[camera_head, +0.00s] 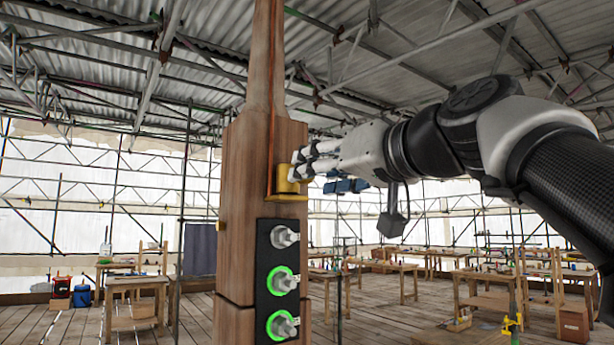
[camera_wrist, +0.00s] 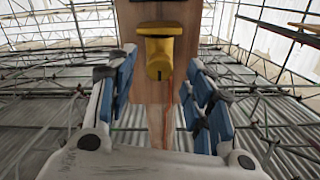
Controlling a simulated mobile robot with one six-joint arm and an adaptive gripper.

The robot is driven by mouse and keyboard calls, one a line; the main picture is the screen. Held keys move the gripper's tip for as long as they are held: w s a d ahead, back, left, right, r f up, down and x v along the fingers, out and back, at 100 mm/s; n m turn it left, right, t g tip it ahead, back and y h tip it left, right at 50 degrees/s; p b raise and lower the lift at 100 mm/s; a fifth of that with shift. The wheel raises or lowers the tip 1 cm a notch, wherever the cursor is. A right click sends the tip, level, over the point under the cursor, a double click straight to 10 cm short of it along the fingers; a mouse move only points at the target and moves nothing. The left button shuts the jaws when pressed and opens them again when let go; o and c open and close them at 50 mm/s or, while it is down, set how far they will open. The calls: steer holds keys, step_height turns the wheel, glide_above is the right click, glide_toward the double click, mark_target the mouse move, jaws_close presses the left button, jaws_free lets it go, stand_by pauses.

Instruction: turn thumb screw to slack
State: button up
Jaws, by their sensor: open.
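A yellow round knob on a yellow bracket (camera_head: 287,185), which looks like the thumb screw, is fixed to the wooden spire post (camera_head: 236,190). In the wrist view the knob (camera_wrist: 159,58) faces me, with its bracket on the wood. My gripper (camera_head: 307,164) is beside the knob, coming in from the right. In the wrist view my open fingers (camera_wrist: 160,88) with blue pads stand to the left and right of the knob's line, with clear gaps. No touch on the knob shows. In the head view my fingers partly overlap the knob's edge.
A black panel (camera_head: 263,290) below the knob carries three silver fittings, the lower two ringed in green. A copper-coloured strip (camera_head: 271,150) runs down the post to the bracket. Workbenches (camera_head: 487,280) stand well behind; scaffolding surrounds the wooden floor.

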steer(key=v, duration=0.8)
